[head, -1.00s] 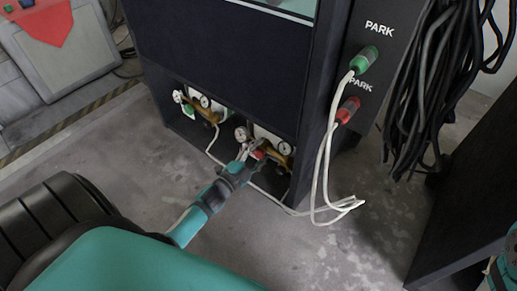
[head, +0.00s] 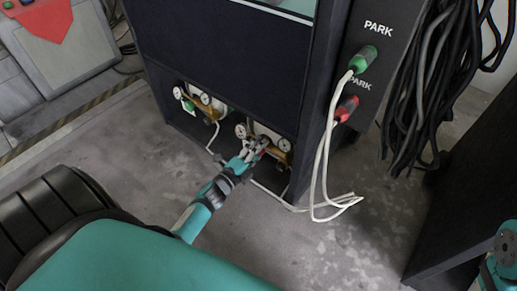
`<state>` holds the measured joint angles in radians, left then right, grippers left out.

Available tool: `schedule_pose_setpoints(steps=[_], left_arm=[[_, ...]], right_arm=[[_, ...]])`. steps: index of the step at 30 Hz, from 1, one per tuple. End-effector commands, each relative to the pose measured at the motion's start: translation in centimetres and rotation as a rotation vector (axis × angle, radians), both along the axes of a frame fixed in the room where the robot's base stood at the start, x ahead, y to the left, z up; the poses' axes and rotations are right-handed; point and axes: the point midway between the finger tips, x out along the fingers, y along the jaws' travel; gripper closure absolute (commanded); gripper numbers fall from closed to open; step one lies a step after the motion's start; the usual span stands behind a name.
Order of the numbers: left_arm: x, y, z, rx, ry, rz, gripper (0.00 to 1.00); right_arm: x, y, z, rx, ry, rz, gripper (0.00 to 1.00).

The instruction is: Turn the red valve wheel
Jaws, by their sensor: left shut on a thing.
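The red valve wheel (head: 261,153) is on the right-hand brass valve with gauges, low in the dark cabinet. It is mostly hidden by my left gripper (head: 257,149). The left gripper is shut on the red wheel, its arm reaching up from the lower left. Part of my right arm (head: 503,262) shows at the lower right edge; its gripper is out of view.
A second gauge set (head: 200,103) with a green part stands to the left in the dark cabinet (head: 225,60). White hoses (head: 320,170) hang from green and red PARK connectors. Black cables (head: 425,90) hang at the right. Open concrete floor lies in front.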

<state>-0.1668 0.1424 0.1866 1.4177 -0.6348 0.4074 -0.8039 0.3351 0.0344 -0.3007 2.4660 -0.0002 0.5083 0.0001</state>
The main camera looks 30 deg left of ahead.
Motion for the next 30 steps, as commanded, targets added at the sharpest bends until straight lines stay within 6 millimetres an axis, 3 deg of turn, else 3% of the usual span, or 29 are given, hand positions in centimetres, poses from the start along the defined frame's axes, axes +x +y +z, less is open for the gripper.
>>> schedule_pose_setpoints(steps=[14,15,20,30], left_arm=[[-0.10,-0.09,-0.15,0.016,0.002,-0.002,0.89],[-0.10,-0.09,-0.15,0.016,0.002,-0.002,0.53],[-0.07,-0.06,-0.10,0.015,0.001,-0.001,0.32],[-0.39,0.01,-0.08,0.013,0.000,0.000,0.31]], right_arm=[[0.03,0.02,0.05,-0.001,0.000,0.000,0.60],[0.02,0.01,0.06,-0.001,0.000,-0.001,0.60],[-0.02,0.01,0.12,-0.001,-0.003,-0.001,0.60],[0.03,-0.03,0.11,0.000,-0.002,-0.002,0.60]])
